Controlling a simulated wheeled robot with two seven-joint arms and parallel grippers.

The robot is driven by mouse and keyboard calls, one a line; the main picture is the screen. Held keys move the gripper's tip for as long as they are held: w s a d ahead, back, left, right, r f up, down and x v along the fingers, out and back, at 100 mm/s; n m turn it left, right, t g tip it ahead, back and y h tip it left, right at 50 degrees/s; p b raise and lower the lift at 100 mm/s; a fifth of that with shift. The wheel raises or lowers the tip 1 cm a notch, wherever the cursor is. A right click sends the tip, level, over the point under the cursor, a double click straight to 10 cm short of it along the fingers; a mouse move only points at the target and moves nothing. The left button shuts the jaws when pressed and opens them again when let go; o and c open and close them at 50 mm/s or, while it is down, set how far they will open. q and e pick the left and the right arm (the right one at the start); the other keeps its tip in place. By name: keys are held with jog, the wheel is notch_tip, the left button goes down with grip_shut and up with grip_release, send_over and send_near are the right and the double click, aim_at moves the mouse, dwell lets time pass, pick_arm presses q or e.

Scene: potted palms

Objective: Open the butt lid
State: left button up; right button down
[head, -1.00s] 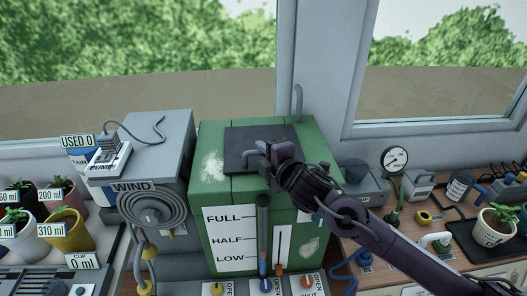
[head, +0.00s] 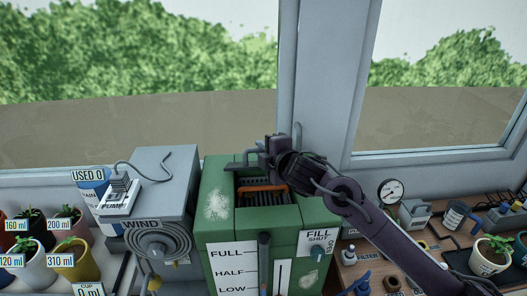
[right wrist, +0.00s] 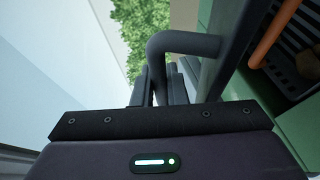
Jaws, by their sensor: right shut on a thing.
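The green butt (head: 217,232) stands in the middle of the head view. Its dark lid (head: 243,167) is raised at the back, seen nearly edge-on, and the top opening is uncovered. Inside the opening are an orange bar (head: 262,189) and dark slats. My right gripper (head: 268,152) is above the rear of the opening, shut on the lid's handle. In the right wrist view the bent grey handle (right wrist: 188,42) runs into the shut jaws (right wrist: 158,85). The gripper and wrist hide part of the lid. My left gripper is not in view.
A grey pump box (head: 165,175) with a coiled hose stands close at the left. A window post (head: 330,75) rises behind the lid. Potted plants stand at far left; a gauge (head: 391,192) and small tools crowd the right bench.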

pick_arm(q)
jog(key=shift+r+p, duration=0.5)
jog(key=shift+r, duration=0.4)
pick_arm(e)
jog(key=shift+w+r+g, duration=0.3)
jog(key=shift+w+r, duration=0.15)
jog(key=c, duration=1.5)
grip_release()
jog(key=shift+f, duration=0.1)
jog(key=shift+o, duration=0.2)
jog(key=shift+s, duration=0.1)
